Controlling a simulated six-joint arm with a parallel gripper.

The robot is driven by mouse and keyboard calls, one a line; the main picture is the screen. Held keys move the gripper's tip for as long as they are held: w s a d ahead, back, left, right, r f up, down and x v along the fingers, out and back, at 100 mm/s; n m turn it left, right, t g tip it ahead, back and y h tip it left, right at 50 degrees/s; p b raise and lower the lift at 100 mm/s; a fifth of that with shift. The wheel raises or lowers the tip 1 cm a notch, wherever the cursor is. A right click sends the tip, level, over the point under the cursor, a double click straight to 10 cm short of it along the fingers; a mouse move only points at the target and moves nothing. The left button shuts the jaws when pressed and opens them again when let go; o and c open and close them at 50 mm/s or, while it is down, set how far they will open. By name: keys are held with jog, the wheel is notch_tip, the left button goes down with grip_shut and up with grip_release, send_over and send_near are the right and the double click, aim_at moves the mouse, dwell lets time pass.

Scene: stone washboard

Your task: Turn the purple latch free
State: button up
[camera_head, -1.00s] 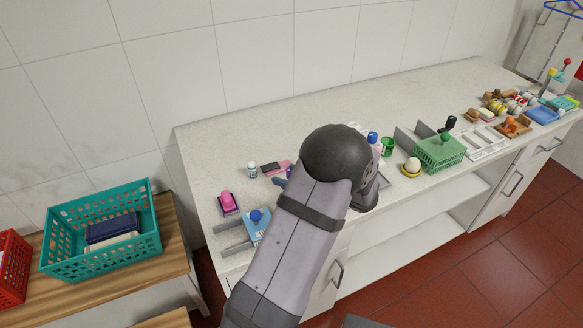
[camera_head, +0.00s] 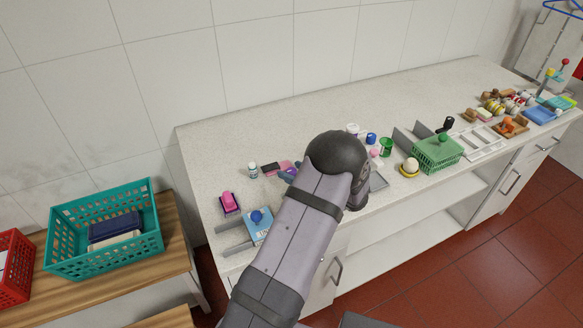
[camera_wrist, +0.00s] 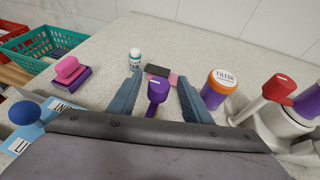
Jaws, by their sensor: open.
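A purple latch with a rounded knob (camera_wrist: 157,92) stands in the middle of the wrist view, between the two blue-grey fingers of my gripper (camera_wrist: 160,80). The fingers are apart, with a visible gap on each side of the knob. I cannot tell how far below or ahead of the fingertips the knob is. The latch's base is partly hidden by the gripper body. In the head view a small purple part (camera_head: 289,175) shows just left of my arm, and my gripper is hidden behind the arm.
An orange-lidded purple jar (camera_wrist: 219,88) is right of the fingers, with a red-handled item (camera_wrist: 278,88) further right. A blue knob (camera_wrist: 24,112) is at left. The counter behind is clear.

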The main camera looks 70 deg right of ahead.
jog(key=shift+w+d+f, duration=0.25)
jog(key=shift+w, duration=0.15)
jog(key=c, duration=1.1)
jog(key=shift+o, duration=0.2)
jog(key=shift+d+n+y+b, duration=0.1)
jog(key=shift+n+y+b, duration=0.25)
jog(key=shift+n+y, duration=0.05)
jog(key=n+t+y+b, duration=0.1)
jog(key=n+y+b, duration=0.2)
jog(key=shift+f+t+y, duration=0.1)
jog(key=shift+t+y, duration=0.2)
jog(key=shift+t, duration=0.1)
jog(key=shift+n+y+b, duration=1.2)
jog(key=shift+y, duration=0.1)
jog(key=shift+w+d+r+n+y+b, duration=0.1)
jog(key=shift+r+n+y+b, duration=0.2)
jog(key=shift+n+y+b, duration=1.1)
jog(key=shift+y+b, duration=0.15)
jog(key=shift+y, duration=0.05)
